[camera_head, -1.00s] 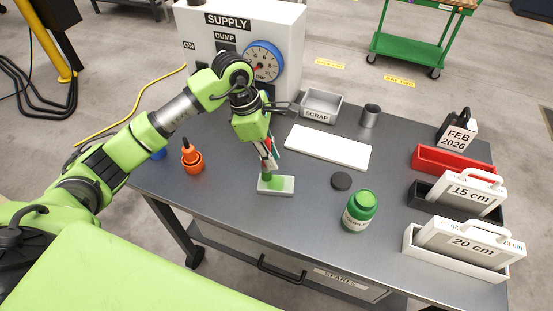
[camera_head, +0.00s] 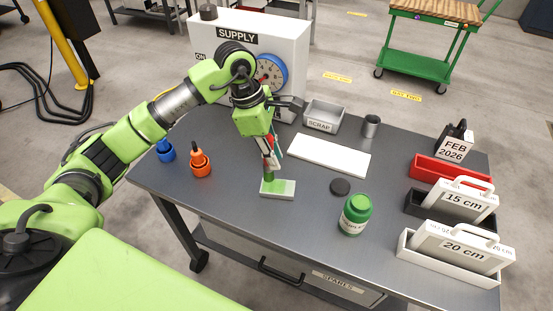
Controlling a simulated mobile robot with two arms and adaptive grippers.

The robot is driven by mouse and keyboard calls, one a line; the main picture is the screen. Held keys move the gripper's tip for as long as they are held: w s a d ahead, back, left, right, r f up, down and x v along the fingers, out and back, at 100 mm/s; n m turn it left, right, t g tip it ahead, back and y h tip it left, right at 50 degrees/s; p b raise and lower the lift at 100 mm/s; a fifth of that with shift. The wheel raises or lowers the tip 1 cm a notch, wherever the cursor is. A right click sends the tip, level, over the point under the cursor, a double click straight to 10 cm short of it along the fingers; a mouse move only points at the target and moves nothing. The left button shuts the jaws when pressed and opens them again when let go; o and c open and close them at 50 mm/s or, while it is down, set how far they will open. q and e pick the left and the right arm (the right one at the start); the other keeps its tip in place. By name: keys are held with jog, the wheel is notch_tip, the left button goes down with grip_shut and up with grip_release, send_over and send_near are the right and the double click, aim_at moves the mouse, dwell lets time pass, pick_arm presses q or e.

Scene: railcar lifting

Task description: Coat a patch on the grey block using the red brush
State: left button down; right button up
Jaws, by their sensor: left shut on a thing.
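My left gripper (camera_head: 270,148) is shut on the red brush (camera_head: 267,145), which it holds upright. Only a little red shows between the fingers. The brush's green lower end (camera_head: 268,173) is over the left part of the small block (camera_head: 284,195); I cannot tell whether it touches. The block lies flat on the table, with pale grey sides and a greenish top. My right gripper is not in view.
A white board (camera_head: 329,155), scrap tray (camera_head: 324,117) and grey cup (camera_head: 371,126) lie farther back. Labelled holders line the right edge. The supply box (camera_head: 240,50) stands behind my arm. The table's front middle is clear.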

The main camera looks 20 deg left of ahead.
pick_arm(q)
jog(key=shift+r+p, duration=0.3)
jog(key=shift+r, duration=0.6)
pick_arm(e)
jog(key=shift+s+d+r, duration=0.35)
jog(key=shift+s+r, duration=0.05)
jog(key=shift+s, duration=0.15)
